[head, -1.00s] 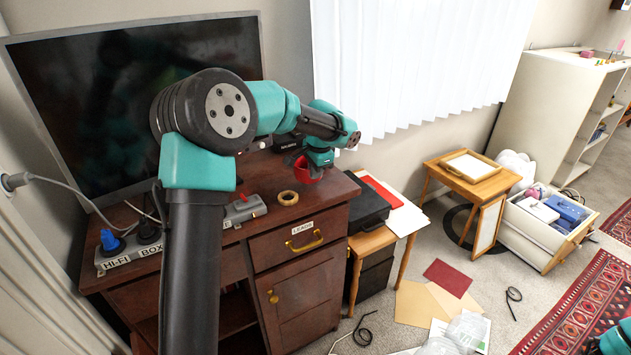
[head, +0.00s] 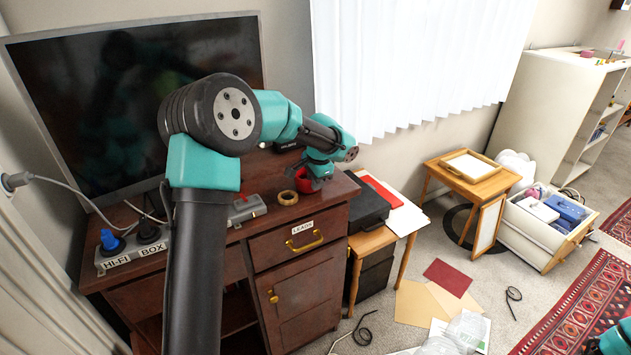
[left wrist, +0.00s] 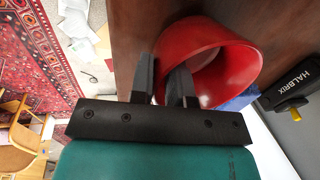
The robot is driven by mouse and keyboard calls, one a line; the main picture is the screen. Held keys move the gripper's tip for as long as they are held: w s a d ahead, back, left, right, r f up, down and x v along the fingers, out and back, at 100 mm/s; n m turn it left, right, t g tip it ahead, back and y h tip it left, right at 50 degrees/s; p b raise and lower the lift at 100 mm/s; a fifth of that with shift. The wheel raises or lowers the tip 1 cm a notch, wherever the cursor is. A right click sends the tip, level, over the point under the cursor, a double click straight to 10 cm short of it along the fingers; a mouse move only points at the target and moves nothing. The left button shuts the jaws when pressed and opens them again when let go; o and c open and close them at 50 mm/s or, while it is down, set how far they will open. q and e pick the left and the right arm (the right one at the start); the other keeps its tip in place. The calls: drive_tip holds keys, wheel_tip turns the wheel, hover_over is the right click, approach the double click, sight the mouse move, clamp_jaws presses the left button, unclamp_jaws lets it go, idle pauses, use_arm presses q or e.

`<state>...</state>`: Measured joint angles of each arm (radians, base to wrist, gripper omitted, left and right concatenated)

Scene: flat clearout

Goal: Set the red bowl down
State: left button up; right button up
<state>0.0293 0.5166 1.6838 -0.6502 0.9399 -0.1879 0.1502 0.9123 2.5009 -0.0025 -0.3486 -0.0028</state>
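The red bowl (head: 304,186) is at the right end of the brown desk, below my left gripper (head: 314,178). In the left wrist view the red bowl (left wrist: 228,62) fills the upper middle, its mouth partly facing the camera. My left gripper (left wrist: 163,80) has one finger outside the bowl's wall and one inside it, shut on the rim. The bowl is at or very near the desk top (left wrist: 140,22); I cannot tell whether it touches.
A tape roll (head: 287,198) lies left of the bowl. A black device marked HALBRIX (left wrist: 288,88) is close by in the wrist view. The desk's right edge is near, with a black case (head: 366,208) beyond it. A large screen (head: 120,95) stands behind.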

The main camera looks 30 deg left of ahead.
use_arm(q)
drive_tip(key=shift+o, duration=1.1)
drive_tip(key=shift+r, duration=0.1)
wheel_tip(320, 180, up, 12)
drive_tip(key=s+d, duration=0.1)
drive_tip(key=d, duration=0.1)
drive_tip(key=shift+o, duration=0.2)
drive_tip(key=shift+o, duration=1)
